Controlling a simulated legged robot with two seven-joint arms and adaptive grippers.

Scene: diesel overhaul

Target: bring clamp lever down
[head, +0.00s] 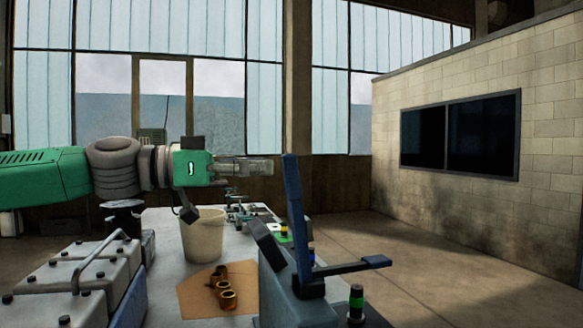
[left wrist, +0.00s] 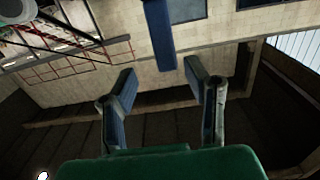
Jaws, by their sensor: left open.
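The clamp lever (head: 296,210) is a long blue bar that stands nearly upright, leaning slightly left at its top. Its foot is on a grey-blue fixture (head: 283,295), from which a second, lower blue bar (head: 345,269) sticks out to the right. My left gripper (head: 262,167) comes in from the left with its fingers pointing at the lever's upper part. In the left wrist view its two fingers (left wrist: 160,70) are spread and empty. The lever (left wrist: 159,28) shows there ahead, its end near the gap between the fingertips. Contact cannot be told. My right gripper is out of view.
A beige bucket (head: 204,238) stands on the table (head: 185,270) below my left arm. Brass rings (head: 223,287) lie on a brown mat (head: 195,301). A grey cover with handle (head: 65,285) is at the left. A black-green cylinder (head: 356,303) stands right of the fixture.

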